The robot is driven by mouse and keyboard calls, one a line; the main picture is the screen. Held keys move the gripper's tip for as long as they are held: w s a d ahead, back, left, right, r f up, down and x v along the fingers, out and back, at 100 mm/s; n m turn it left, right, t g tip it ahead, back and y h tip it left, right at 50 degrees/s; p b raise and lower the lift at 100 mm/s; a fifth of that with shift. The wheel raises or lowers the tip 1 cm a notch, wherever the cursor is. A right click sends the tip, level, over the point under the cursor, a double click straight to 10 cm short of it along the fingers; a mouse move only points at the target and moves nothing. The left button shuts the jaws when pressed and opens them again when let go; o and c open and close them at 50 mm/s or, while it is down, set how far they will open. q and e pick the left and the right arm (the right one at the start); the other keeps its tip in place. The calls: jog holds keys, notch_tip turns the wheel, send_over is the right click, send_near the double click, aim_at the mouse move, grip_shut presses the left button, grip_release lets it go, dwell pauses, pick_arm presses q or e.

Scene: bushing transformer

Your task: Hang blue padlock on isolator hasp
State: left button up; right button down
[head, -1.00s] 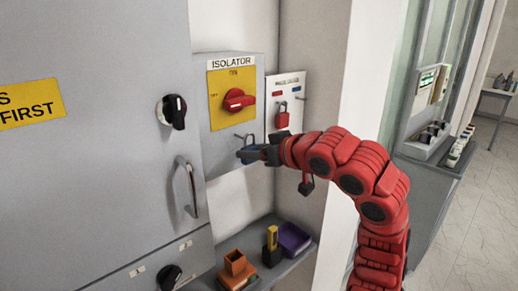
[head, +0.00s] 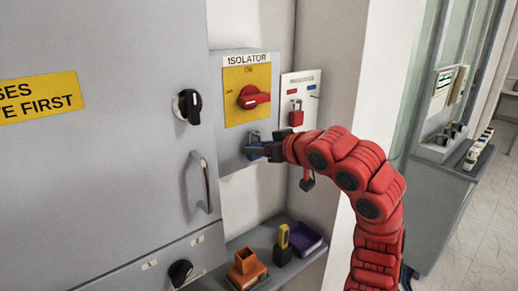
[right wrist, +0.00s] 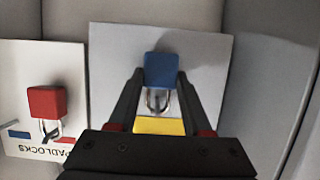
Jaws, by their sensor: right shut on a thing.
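The isolator (head: 235,118) is a grey wall box with a yellow plate (head: 238,110) and a red rotary handle (head: 253,97). A small metal hasp sits below the plate. The blue padlock (head: 251,154) is right below it, partly hidden by my right gripper (head: 262,151). In the right wrist view, the blue padlock (right wrist: 161,71) sits between the fingers of my right gripper (right wrist: 158,85), which is shut on it. Its shackle (right wrist: 157,101) points toward the yellow plate. I cannot tell whether the shackle is through the hasp. My left gripper is out of view.
A padlock board (head: 306,85) with a red padlock (head: 296,117) hangs right of the isolator. A cabinet handle (head: 203,182) sticks out on the left. A shelf below holds an orange holder (head: 247,268), a yellow-black item (head: 283,243) and a purple bin (head: 305,238).

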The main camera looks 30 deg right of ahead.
dwell(0.3)
jog(key=shift+c, duration=1.3)
grip_release()
jog(key=b+v, duration=0.5)
jog(key=v, duration=1.2)
jog(key=shift+s+r, duration=0.2)
